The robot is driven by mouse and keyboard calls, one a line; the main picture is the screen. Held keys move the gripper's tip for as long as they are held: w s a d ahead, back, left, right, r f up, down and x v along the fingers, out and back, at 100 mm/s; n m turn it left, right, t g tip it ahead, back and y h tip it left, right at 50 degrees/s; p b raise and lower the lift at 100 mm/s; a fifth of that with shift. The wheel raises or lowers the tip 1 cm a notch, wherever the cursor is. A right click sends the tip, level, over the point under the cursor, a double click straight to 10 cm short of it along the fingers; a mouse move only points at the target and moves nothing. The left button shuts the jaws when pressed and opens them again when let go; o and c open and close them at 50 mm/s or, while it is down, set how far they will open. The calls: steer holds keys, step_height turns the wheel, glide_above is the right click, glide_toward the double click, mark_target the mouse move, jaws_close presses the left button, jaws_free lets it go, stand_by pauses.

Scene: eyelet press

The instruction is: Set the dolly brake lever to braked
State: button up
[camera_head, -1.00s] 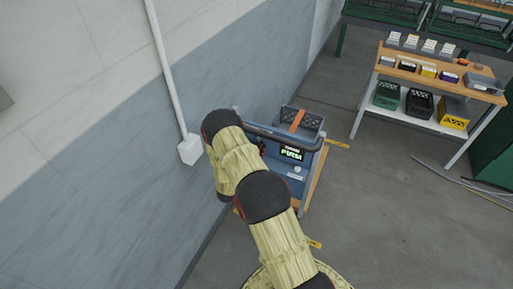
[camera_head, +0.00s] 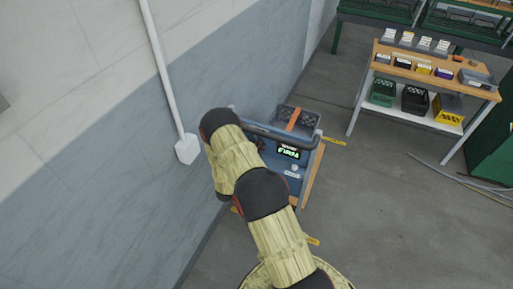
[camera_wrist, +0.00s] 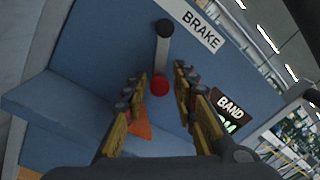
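The brake lever (camera_wrist: 163,54) shows in the wrist view as a grey shaft with a black knob on its upper end and a red part at its lower end. It sits on a blue panel (camera_wrist: 100,55) beside a white label (camera_wrist: 201,22) reading BRAKE. My gripper (camera_wrist: 160,82) is open, its two yellow-and-dark fingers on either side of the red end; contact cannot be told. The blue dolly (camera_head: 292,172) stands by the wall in the head view, with a dark handle bar.
A lit display (camera_wrist: 229,107) is right of my fingers, and an orange piece (camera_wrist: 140,124) shows between them. In the head view the wall (camera_head: 130,190) is close on the left. A bench (camera_head: 437,72) with bins stands back right.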

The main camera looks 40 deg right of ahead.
steer(key=shift+o, duration=0.7)
steer(key=shift+a, duration=0.1)
steer(key=shift+s+a, duration=0.1)
steer(key=shift+a, duration=0.2)
steer(key=v, duration=1.1)
steer(key=shift+a+f, duration=0.1)
